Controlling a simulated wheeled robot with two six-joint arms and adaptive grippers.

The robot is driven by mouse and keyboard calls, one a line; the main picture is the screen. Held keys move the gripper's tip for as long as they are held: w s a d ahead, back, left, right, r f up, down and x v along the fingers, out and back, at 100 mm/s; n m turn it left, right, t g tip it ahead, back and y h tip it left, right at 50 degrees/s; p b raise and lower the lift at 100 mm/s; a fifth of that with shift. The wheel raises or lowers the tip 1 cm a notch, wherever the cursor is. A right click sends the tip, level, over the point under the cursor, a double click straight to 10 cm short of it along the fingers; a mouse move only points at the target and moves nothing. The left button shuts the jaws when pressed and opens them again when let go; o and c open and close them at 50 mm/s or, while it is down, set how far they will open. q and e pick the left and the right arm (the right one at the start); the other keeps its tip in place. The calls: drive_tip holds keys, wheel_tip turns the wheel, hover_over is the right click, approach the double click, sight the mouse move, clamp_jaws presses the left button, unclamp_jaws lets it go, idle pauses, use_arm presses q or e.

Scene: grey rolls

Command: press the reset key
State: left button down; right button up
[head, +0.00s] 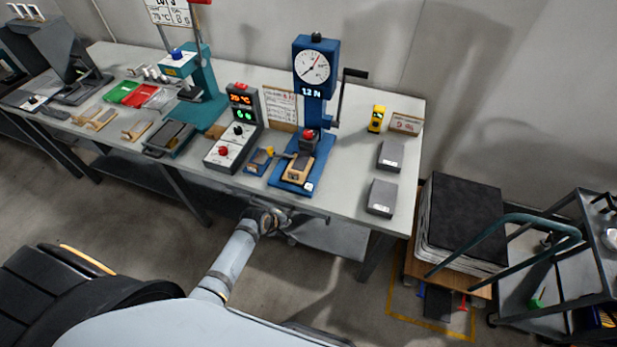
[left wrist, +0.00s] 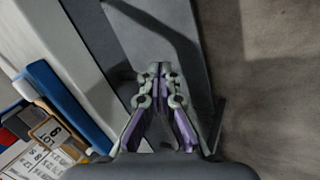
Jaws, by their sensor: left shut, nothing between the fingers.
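A blue force tester (head: 315,85) with a round dial and a lit "1.2 N" readout stands near the table's front edge. It has a red knob (head: 308,135) above a tan block on its blue base. Left of it is a dark control box (head: 243,105) with red and green readouts and a grey panel with a red button (head: 223,151). I cannot tell which control is the reset key. My left gripper (head: 282,216) is at the table's front edge, in front of the tester base; in the left wrist view its fingers (left wrist: 160,78) are shut and empty. My right gripper is not in view.
The grey table (head: 345,190) holds a teal press (head: 207,90), two grey blocks at right and a yellow device (head: 377,118). A blue base edge (left wrist: 65,105) shows in the left wrist view.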

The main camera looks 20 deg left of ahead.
use_arm(q)
drive_tip(key=w+d+r+n+t+h+p, duration=0.1)
drive_tip(key=w+r+n, duration=0.3)
drive_tip(key=r, duration=0.6)
drive_tip(key=w+d+r+n+t+h+p, duration=0.1)
drive_tip(key=w+d+r+n+p, duration=0.2)
drive_tip(key=w+r, duration=0.4)
wheel_tip(320, 180, up, 4)
drive_tip(key=shift+d+r+n+t, duration=0.1)
drive_tip(key=shift+d+n+t, duration=0.25)
drive_tip(key=shift+n, duration=0.35)
drive_tip(key=b, duration=0.9)
hover_over(307, 188)
wheel_tip(307, 188, down, 7)
drive_tip(key=shift+f, duration=0.95)
drive_tip(key=shift+f, duration=0.15)
